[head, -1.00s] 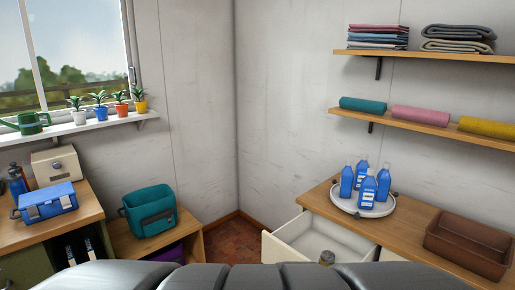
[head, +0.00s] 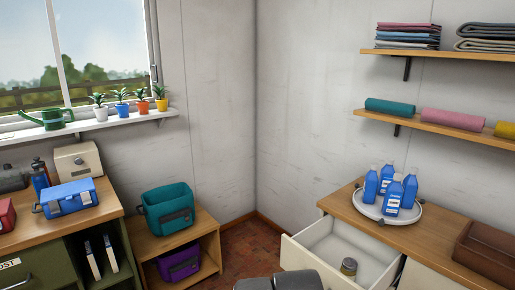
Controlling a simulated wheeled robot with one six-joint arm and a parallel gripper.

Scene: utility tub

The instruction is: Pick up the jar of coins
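My gripper is not in view. A dark grey part of my own body shows at the bottom edge, in front of the drawer's near corner.
The drawer juts from a wooden-topped counter (head: 433,235) bearing a round white tray (head: 369,209) of blue bottles (head: 388,190) and a brown bin (head: 487,250). At left are a teal bag (head: 168,210) and a blue box (head: 68,199). Brick floor (head: 250,248) shows between.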

